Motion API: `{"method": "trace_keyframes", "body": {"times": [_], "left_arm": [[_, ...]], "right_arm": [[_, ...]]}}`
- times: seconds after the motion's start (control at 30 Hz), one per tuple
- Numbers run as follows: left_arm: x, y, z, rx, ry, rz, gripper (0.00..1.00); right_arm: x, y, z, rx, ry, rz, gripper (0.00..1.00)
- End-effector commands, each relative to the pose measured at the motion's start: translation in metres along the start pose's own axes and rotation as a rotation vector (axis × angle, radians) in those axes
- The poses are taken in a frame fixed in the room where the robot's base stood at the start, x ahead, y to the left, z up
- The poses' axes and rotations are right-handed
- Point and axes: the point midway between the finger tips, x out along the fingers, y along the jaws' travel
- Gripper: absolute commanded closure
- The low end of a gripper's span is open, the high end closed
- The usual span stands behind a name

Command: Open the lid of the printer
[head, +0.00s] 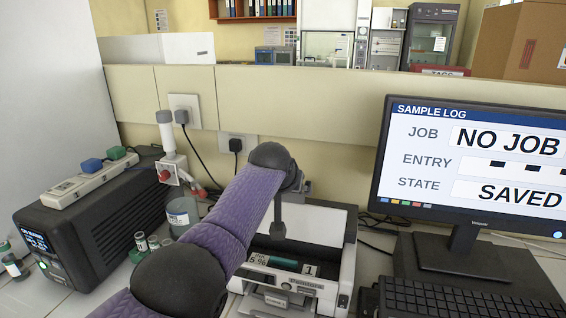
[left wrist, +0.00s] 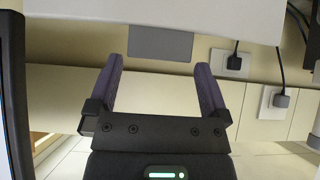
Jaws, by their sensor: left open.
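The white printer (head: 347,278) stands on the bench in the lower middle of the head view. Its lid (head: 333,222) stands raised at the back, and the dark interior with a teal item and labels shows in front. My left arm crosses over the printer's left part; its gripper is largely hidden behind the arm there. In the left wrist view my left gripper (left wrist: 162,75) has its two purple fingers apart with nothing between them. A white panel (left wrist: 230,20) with a grey rectangle (left wrist: 160,43) lies just beyond the fingertips; contact cannot be told. My right gripper is not in view.
A monitor (head: 470,200) and keyboard (head: 455,300) stand right of the printer. A black box (head: 75,225) with a power strip, small vials and a labelled jar (head: 182,216) are to the left. A low partition with sockets (head: 184,111) runs behind.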

Motion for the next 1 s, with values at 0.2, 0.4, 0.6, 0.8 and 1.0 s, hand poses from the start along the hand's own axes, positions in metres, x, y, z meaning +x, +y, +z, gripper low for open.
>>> {"method": "trace_keyframes", "body": {"times": [0.2, 0.4, 0.6, 0.8, 1.0], "left_arm": [[-0.022, 0.001, -0.004, 0.001, -0.002, 0.0, 0.0], [-0.043, 0.001, 0.0, 0.001, 0.0, 0.001, 0.0], [-0.07, 0.001, 0.001, 0.001, 0.002, 0.001, 0.0], [-0.087, 0.001, 0.001, 0.001, 0.001, 0.0, 0.0], [-0.089, 0.001, 0.002, 0.001, 0.002, 0.0, 0.0]], "right_arm": [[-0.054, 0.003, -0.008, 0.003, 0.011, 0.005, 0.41], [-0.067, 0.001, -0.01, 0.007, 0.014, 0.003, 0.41], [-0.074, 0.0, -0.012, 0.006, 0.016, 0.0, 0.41], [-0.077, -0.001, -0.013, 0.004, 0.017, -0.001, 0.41], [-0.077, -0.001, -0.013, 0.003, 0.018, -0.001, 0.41]]}}
